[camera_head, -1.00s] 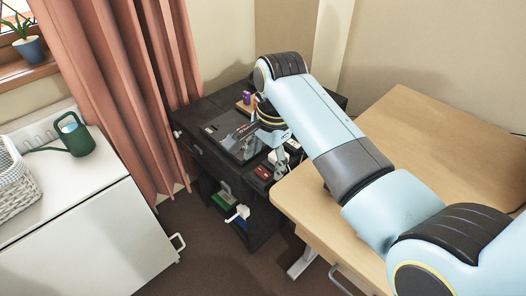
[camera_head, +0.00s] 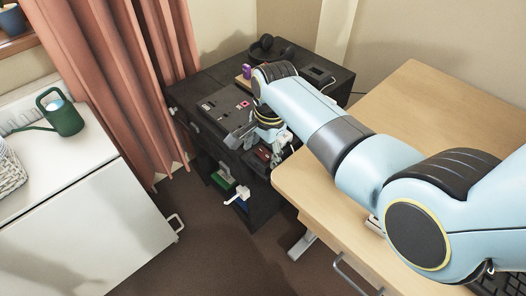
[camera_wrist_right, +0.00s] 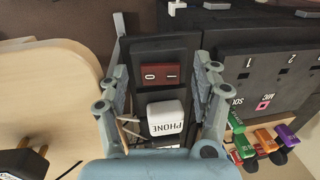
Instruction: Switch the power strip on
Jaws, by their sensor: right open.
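The dark power strip (camera_wrist_right: 160,47) lies between the fingers of my right gripper (camera_wrist_right: 161,84) in the right wrist view. Its red rocker switch (camera_wrist_right: 160,74), marked 0 and 1, faces the camera between the fingertips. A white plug marked PHONE (camera_wrist_right: 166,118) sits in the strip just below the switch. My right gripper is open, with one finger on each side of the strip; I cannot tell whether they touch it. In the head view the red switch (camera_head: 263,153) shows beside the gripper at the dark cabinet's front edge. My left gripper is not in view.
A dark panel (camera_head: 225,103) with sockets lies on the cabinet. Headphones (camera_head: 268,50) and a purple object (camera_head: 247,71) stand behind. Green (camera_wrist_right: 236,122), orange and purple plugs are beside the panel. A wooden desk (camera_head: 430,115) stands close on the right.

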